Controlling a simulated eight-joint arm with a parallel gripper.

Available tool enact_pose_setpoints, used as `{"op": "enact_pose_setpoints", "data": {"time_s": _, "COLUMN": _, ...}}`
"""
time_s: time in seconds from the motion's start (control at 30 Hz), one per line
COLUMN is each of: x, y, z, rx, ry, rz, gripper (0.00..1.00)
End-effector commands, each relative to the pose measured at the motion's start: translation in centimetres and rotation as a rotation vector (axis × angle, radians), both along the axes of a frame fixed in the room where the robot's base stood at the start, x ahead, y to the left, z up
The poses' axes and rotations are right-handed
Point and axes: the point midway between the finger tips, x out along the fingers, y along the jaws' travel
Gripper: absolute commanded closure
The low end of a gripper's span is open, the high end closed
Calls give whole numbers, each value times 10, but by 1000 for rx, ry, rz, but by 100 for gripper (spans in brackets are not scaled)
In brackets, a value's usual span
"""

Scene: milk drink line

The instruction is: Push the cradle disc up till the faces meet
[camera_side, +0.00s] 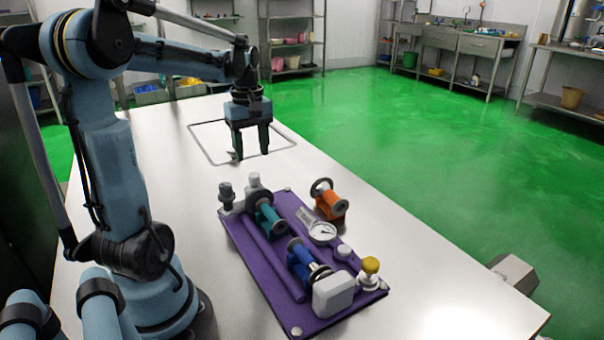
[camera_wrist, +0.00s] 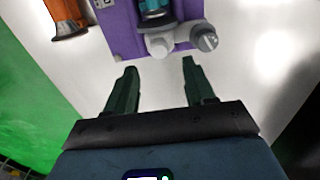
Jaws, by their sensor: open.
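A purple board (camera_side: 242,247) lies on the steel table and carries the fittings. A teal body with a dark disc (camera_side: 266,214) sits toward its far end. A blue body with dark discs (camera_side: 302,264) sits nearer the front, with a visible gap between it and the teal one. An orange body with a dark disc (camera_side: 329,202) stands on the table right of the board. I cannot tell which disc is the cradle disc. My gripper (camera_side: 251,153) is open and empty, beyond the board's far end. In the wrist view its fingers (camera_wrist: 159,72) point toward the board's edge.
A square outline (camera_side: 212,152) marks bare table below my gripper.

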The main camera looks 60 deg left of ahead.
Motion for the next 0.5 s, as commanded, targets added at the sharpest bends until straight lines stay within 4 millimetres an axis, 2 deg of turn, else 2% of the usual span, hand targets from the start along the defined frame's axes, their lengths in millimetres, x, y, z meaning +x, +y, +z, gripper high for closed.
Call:
{"op": "enact_pose_setpoints", "data": {"time_s": 0.3, "x": 0, "y": 0, "z": -48, "rx": 1, "ry": -1, "rz": -2, "gripper": 46}}
{"op": "enact_pose_setpoints", "data": {"time_s": 0.5, "x": 0, "y": 0, "z": -68, "rx": 1, "ry": -1, "rz": -2, "gripper": 46}}
